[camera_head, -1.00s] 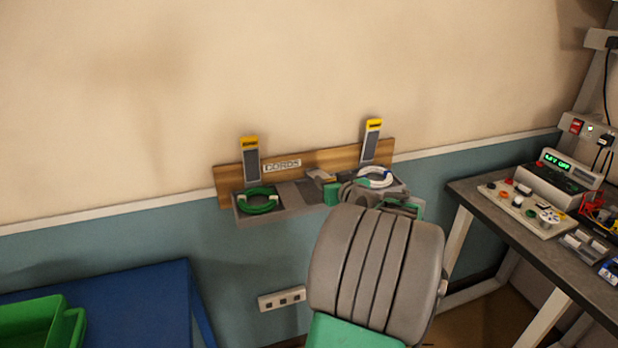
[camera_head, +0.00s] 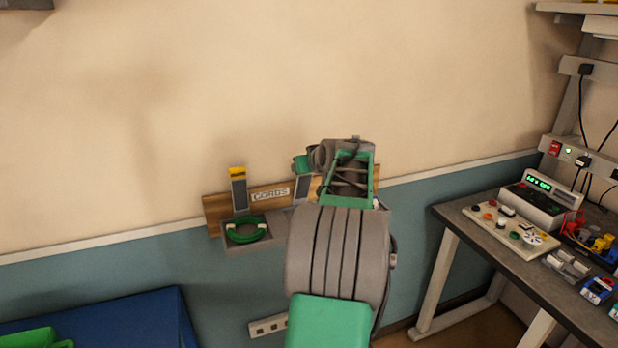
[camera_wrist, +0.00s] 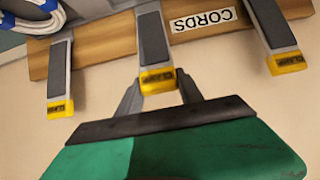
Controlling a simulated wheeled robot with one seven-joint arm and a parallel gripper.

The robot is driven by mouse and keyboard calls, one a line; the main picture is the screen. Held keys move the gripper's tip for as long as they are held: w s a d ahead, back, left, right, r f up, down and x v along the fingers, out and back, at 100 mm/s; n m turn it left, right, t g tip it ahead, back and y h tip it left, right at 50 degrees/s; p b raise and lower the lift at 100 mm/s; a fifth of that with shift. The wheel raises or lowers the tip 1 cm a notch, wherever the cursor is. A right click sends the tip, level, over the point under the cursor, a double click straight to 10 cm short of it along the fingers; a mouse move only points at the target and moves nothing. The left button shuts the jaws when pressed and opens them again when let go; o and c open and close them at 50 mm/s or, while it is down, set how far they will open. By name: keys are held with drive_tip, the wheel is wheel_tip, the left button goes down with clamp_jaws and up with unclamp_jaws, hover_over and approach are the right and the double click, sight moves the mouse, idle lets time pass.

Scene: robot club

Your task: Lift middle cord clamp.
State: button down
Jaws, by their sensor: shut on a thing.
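The middle cord clamp (camera_wrist: 152,38) is a grey arm with a dark pad and a yellow end. It stands raised against the wooden board, in line with the two outer clamps. My gripper (camera_wrist: 159,79) is shut on its yellow end in the wrist view, one finger at each side. In the head view my gripper (camera_head: 312,160) hides the clamp's top; part of its dark arm (camera_head: 301,188) shows beside the CORDS label (camera_head: 271,194). The left clamp (camera_head: 238,190) is upright. The right clamp is hidden there, but shows raised in the wrist view (camera_wrist: 60,78).
A green coiled cord (camera_head: 246,231) lies in the left tray. A white and blue cord (camera_wrist: 36,18) shows in the wrist view. A workbench (camera_head: 462,225) with electronics stands at right, a blue table (camera_head: 120,310) at lower left. The wall above the board is clear.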

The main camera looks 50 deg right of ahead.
drive_tip(key=shift+w+d+r, duration=0.15)
drive_tip(key=shift+w+d, duration=0.15)
drive_tip(key=shift+w, duration=0.25)
drive_tip(key=shift+w+d+r, duration=0.1)
drive_tip(key=shift+w+d, duration=0.2)
drive_tip(key=shift+w, duration=0.2)
drive_tip(key=c, duration=0.8)
unclamp_jaws()
drive_tip(key=shift+f, duration=0.1)
drive_tip(key=shift+o, duration=0.2)
drive_tip(key=b+v, duration=0.2)
drive_tip(key=v, duration=0.5)
drive_tip(key=shift+s+a+r, duration=0.15)
drive_tip(key=shift+s+r, duration=0.1)
drive_tip(key=shift+s, duration=0.05)
